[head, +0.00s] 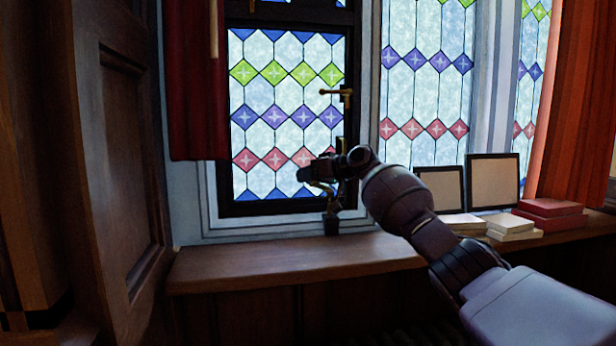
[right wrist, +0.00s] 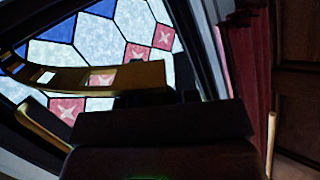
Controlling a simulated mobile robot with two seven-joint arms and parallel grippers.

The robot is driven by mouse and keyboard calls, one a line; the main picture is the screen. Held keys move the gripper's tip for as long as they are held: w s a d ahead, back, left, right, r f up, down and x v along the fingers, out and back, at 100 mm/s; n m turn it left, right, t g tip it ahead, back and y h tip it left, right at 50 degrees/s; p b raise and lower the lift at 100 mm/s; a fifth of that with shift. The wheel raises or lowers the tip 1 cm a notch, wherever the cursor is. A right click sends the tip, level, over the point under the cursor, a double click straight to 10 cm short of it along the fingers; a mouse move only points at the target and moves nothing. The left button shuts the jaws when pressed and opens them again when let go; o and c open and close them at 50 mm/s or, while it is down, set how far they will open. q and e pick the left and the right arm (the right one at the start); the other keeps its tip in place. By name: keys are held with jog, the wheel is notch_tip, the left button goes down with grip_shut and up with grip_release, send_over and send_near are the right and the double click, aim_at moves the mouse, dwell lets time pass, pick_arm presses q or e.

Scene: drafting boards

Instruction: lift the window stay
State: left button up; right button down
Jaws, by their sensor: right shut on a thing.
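The window stay is a brass bar with holes. In the right wrist view the stay (right wrist: 135,78) crosses in front of the stained glass, its near end at my dark fingers. In the head view only a small brass part of the stay (head: 323,187) shows beside and below my right gripper (head: 308,173). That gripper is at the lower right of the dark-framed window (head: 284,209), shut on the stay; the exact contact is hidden. My left gripper is not in view.
A brass window handle (head: 338,92) sits above the gripper. Books (head: 548,208) and two framed panels (head: 494,182) stand on the right. A red curtain (head: 196,110) hangs left. The left sill is clear.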

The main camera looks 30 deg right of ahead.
jog(key=c, duration=1)
grip_release()
jog(key=shift+o, duration=0.7)
pick_arm(q)
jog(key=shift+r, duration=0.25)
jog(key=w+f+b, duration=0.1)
jog(key=b, duration=0.1)
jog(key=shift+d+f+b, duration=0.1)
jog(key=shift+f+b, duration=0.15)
jog(key=shift+b, duration=0.05)
pick_arm(e)
jog(key=v, duration=1.1)
